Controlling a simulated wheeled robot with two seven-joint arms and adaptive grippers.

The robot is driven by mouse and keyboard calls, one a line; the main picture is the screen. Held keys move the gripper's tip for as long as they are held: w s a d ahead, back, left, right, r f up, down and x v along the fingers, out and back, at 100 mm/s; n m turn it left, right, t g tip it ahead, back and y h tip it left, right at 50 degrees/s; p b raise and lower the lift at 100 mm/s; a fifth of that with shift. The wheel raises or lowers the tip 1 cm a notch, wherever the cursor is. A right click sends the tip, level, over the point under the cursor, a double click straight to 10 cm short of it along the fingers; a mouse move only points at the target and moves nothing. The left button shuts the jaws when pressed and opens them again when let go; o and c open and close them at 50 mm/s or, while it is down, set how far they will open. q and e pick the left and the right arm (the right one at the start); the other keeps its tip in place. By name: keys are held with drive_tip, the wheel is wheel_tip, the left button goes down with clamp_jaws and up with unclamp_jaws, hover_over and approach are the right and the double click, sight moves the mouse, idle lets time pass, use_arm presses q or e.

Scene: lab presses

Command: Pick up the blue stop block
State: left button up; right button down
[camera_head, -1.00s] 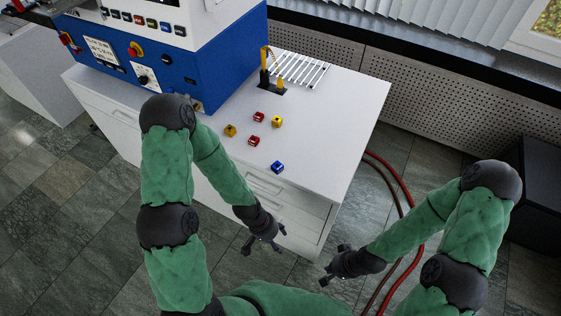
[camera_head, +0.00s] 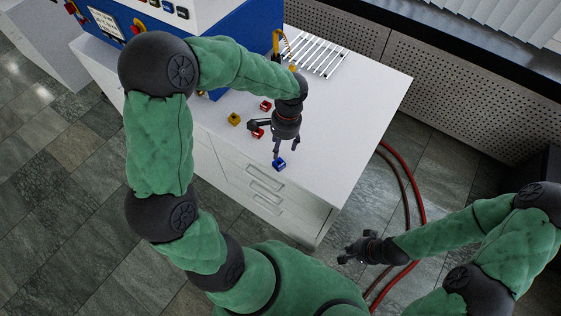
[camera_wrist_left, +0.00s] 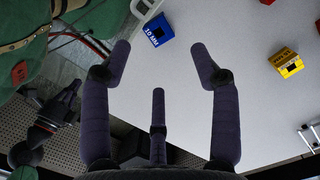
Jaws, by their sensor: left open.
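The blue stop block (camera_head: 280,164) sits on the white bench top near its front edge. In the left wrist view the blue block (camera_wrist_left: 159,30) lies beyond the fingertips, with bare bench around it. My left gripper (camera_head: 290,147) is open and empty, pointing down above the bench just behind the block. Its three spread fingers (camera_wrist_left: 160,62) show in the left wrist view and are not around the block. My right gripper (camera_head: 347,251) hangs apart from the bench over the floor, with its fingers spread and nothing visible in them.
Red blocks (camera_head: 265,105) (camera_head: 257,133) and a yellow block (camera_head: 234,119) sit behind and left. Another yellow block (camera_wrist_left: 286,62) shows in the left wrist view. A slatted rack (camera_head: 318,52) stands farther back. The bench's right part is clear. Red hoses (camera_head: 413,190) run beside it.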

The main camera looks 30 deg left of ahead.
use_arm(q)
drive_tip(key=b, duration=0.1)
hover_over(279, 161)
drive_tip(key=f, duration=0.4)
drive_tip(key=shift+d+f, duration=0.2)
drive_tip(key=shift+d, duration=0.1)
drive_tip(key=f+b, duration=0.1)
drive_tip(key=f, duration=0.2)
drive_tip(key=f+b, duration=0.1)
drive_tip(key=f, duration=0.1)
drive_tip(key=shift+s+a+b, duration=0.1)
drive_tip(key=shift+s+b, duration=0.2)
drive_tip(key=shift+r, duration=0.1)
clamp_jaws()
